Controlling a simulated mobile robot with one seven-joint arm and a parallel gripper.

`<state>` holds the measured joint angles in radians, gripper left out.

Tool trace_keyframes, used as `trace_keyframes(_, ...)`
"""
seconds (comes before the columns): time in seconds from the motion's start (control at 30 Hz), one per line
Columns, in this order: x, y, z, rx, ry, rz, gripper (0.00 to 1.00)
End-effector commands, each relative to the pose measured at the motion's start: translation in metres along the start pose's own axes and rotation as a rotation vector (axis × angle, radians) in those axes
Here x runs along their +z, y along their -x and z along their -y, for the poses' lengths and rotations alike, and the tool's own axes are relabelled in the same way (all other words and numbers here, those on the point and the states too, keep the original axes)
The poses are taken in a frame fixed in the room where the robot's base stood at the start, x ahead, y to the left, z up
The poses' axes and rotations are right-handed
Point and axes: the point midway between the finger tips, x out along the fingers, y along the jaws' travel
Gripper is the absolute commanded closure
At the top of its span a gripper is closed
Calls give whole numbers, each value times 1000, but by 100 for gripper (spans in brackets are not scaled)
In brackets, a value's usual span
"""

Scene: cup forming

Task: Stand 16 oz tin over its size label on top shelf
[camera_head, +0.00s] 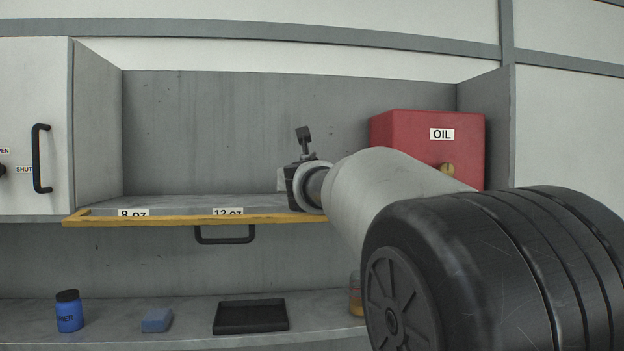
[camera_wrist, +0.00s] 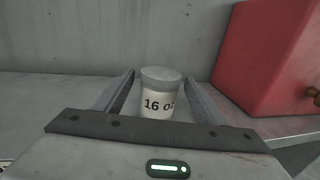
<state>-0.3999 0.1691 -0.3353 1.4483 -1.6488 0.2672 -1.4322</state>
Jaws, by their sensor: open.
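The 16 oz tin (camera_wrist: 158,98) is a pale cup with a grey top and a "16 oz" marking. In the wrist view it stands upright between the two fingers of my open gripper (camera_wrist: 160,78), with a gap visible at each side. Its base is hidden behind the gripper body. In the head view my gripper (camera_head: 297,180) is over the right part of the top shelf (camera_head: 185,203), seen from behind. No 16 oz label shows; my arm covers that stretch.
A red OIL box (camera_head: 410,128) stands right of my gripper and also shows in the wrist view (camera_wrist: 262,60). A grey back wall (camera_head: 220,120) closes the shelf. Below are a blue jar (camera_head: 69,315), a blue block (camera_head: 157,320), a black tray (camera_head: 250,328) and an amber jar (camera_head: 355,300).

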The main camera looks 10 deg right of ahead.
Motion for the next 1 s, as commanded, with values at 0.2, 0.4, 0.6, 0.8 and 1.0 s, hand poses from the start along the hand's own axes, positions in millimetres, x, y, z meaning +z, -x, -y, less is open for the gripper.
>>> trace_keyframes(0.2,-1,48,0,4,-4,3,36)
trace_keyframes(0.4,0,86,0,4,-2,3,36)
trace_keyframes(0.6,0,105,-1,3,0,2,36)
trace_keyframes(0.8,0,107,-1,2,1,1,36)
trace_keyframes(1.0,0,107,0,2,0,1,36)
